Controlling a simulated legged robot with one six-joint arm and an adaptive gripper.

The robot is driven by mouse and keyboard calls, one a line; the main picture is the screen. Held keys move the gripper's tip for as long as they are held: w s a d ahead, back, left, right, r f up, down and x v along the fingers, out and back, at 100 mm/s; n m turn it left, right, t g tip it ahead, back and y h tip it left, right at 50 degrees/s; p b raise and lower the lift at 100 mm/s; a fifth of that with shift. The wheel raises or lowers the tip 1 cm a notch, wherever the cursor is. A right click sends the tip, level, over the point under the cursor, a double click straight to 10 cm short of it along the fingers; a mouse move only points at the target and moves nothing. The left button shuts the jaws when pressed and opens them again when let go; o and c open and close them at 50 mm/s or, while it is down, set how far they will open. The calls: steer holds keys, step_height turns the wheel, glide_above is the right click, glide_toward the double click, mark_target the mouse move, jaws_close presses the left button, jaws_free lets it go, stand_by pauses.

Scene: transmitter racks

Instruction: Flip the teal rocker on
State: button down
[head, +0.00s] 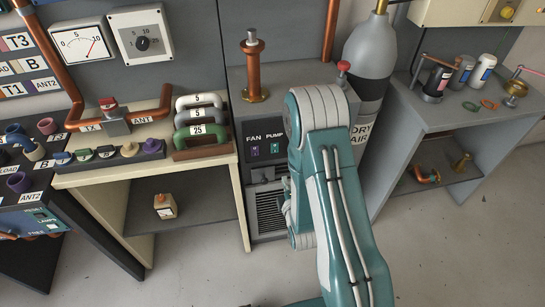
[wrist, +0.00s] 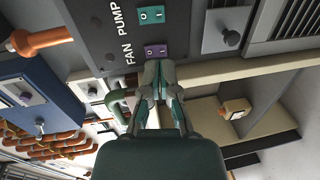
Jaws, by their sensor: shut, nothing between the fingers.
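The teal rocker (wrist: 151,14) sits on a dark grey panel beside the PUMP label, near the top of the wrist view. In the head view the teal rocker (head: 275,148) is small, just left of my arm. I cannot tell which side of it is pressed. A purple rocker (wrist: 155,51) sits beside the FAN label, between the teal rocker and my fingertips in the wrist picture. My gripper (wrist: 158,66) is shut and empty, its tips close to the purple rocker; contact cannot be told. In the head view my arm hides most of the gripper.
A dark round knob (wrist: 231,38) protrudes from the panel near the rockers. A copper post (head: 253,70) rises from the cabinet top. A grey gas cylinder (head: 370,55) stands right of it.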

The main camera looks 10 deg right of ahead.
mark_target(275, 152)
steer(key=shift+s+f, duration=0.35)
steer(key=shift+w, duration=0.1)
steer(key=w, duration=0.4)
steer(key=w+f, duration=0.1)
steer(key=w, duration=0.8)
steer(key=shift+w+f, duration=0.35)
steer(key=shift+w, duration=0.05)
steer(key=shift+w+f, duration=0.1)
steer(key=shift+w, duration=0.15)
steer(key=shift+s, duration=0.1)
